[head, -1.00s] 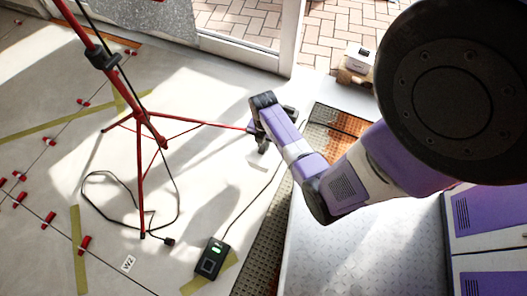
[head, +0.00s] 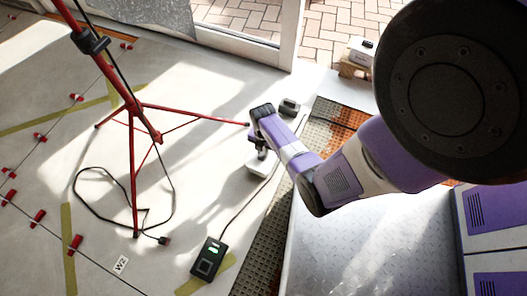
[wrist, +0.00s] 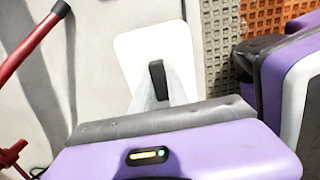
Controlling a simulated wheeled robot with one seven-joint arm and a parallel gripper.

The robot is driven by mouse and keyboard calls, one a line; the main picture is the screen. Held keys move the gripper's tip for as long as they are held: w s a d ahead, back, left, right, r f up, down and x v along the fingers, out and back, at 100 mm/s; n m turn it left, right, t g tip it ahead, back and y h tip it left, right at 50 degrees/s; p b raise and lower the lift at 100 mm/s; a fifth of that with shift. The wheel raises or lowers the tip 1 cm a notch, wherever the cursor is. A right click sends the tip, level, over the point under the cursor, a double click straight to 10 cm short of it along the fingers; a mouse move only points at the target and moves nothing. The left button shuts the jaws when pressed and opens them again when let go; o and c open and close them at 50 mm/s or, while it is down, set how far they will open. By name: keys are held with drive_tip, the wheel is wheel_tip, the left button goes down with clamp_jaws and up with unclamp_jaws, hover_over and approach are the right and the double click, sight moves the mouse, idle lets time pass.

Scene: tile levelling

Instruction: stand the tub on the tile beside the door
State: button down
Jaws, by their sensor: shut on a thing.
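My gripper (head: 262,152) reaches down over the pale floor, between the red tripod and the grating. It is shut on the white tub (head: 259,166), which shows as a small pale shape under the fingers. In the wrist view the tub (wrist: 150,40) is a white, round-cornered shape around a dark finger (wrist: 157,80). My purple gripper body hides its near part. I cannot tell whether the tub touches the floor. The glazed door (head: 240,20) stands at the back, with pale floor tile (head: 215,85) in front of it.
A red tripod (head: 135,110) stands to the left; one leg ends near my gripper. A small dark-topped object (head: 289,107) sits beyond it. A black device (head: 212,258) with a cable lies in front. Red clips line the tile joints. Brown grating (head: 265,250) runs along the right.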

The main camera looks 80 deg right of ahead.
drive_tip(key=shift+r, duration=0.1)
drive_tip(key=c, duration=1.3)
unclamp_jaws()
drive_tip(key=shift+f, duration=0.2)
